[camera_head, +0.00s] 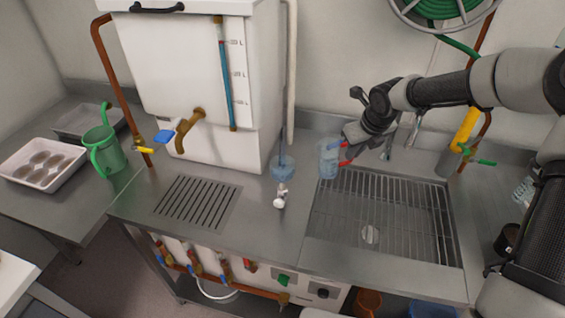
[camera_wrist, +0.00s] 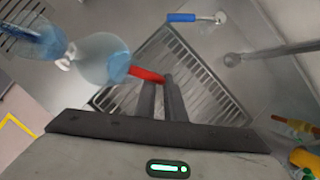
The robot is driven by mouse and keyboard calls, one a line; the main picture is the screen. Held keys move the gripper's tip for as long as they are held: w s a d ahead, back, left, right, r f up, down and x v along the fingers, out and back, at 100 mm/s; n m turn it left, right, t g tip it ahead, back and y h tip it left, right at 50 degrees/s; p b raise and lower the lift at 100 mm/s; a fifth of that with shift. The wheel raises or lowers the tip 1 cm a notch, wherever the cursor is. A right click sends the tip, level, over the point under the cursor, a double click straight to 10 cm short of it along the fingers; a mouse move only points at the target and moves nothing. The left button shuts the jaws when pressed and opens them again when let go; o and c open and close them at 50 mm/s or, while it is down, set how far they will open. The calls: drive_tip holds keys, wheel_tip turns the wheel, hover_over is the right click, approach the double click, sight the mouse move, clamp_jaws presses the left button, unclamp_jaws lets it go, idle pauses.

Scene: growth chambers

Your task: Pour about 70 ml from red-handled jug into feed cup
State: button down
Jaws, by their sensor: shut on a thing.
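The red-handled jug (camera_head: 328,158) is a clear, bluish vessel near the back left corner of the sink. It looks roughly upright in the head view. My gripper (camera_head: 348,153) is shut on its red handle from the right. In the wrist view the fingers (camera_wrist: 160,88) meet the red handle, with the jug (camera_wrist: 103,58) to their left. A clear, bluish cup, which looks like the feed cup (camera_head: 283,170), stands on the counter left of the jug, apart from it in the head view. The cup also shows in the wrist view (camera_wrist: 38,38). Liquid levels are hard to read.
A wire rack (camera_head: 400,210) covers the sink. A white fitting (camera_head: 281,196) is in front of the cup. A green jug (camera_head: 103,150) and a tray (camera_head: 42,165) are at far left.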

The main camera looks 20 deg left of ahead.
drive_tip(key=shift+w+d+f+y, duration=0.15)
drive_tip(key=shift+f+y, duration=0.15)
idle(0.5)
idle(2.3)
